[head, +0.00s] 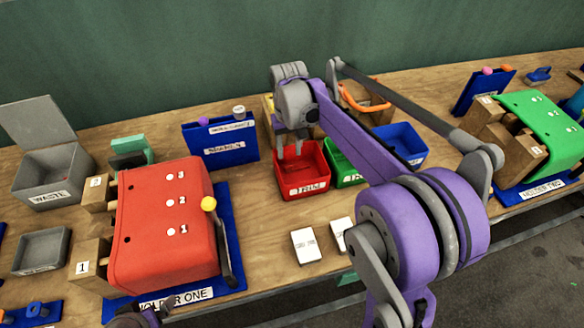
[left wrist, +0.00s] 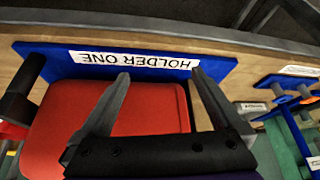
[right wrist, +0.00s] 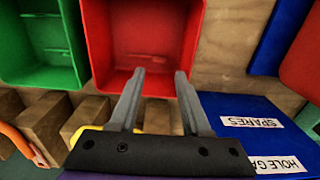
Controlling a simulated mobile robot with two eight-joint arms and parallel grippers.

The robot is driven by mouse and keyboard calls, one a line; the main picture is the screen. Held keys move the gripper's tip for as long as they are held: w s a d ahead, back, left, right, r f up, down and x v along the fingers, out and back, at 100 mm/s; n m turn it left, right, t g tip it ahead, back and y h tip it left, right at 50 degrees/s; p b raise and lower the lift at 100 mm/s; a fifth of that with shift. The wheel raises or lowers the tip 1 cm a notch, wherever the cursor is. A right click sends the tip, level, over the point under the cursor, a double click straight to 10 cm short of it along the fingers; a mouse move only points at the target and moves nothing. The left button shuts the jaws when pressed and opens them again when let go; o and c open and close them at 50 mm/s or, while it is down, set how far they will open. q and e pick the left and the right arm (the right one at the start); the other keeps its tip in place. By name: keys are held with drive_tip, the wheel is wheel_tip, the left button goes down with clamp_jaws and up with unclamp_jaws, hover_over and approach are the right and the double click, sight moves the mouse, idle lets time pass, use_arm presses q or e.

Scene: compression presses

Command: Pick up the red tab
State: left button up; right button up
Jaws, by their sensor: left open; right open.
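The red bin (head: 314,184) stands on the bench near the middle of the head view. It also shows at the top of the right wrist view (right wrist: 98,45). A small red shape, apparently the red tab (right wrist: 150,58), lies low in that bin, hard to tell from the red floor. My right gripper (head: 289,153) is open and empty, its fingertips over the red bin's back part; they also show in the right wrist view (right wrist: 160,76). My left gripper (left wrist: 160,76) is open and empty above the red press of holder one (left wrist: 150,120).
A green bin (head: 345,180) and a blue bin (head: 418,160) stand right of the red bin. A blue spares rack (head: 235,155) stands to its left. The red press (head: 150,245) is at left, two white cards (head: 305,245) in front. Wooden blocks (right wrist: 85,118) stand behind the bins.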

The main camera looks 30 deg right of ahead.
sight(289, 167)
drive_tip(key=f, duration=0.7)
drive_tip(key=shift+w, duration=0.2)
clamp_jaws()
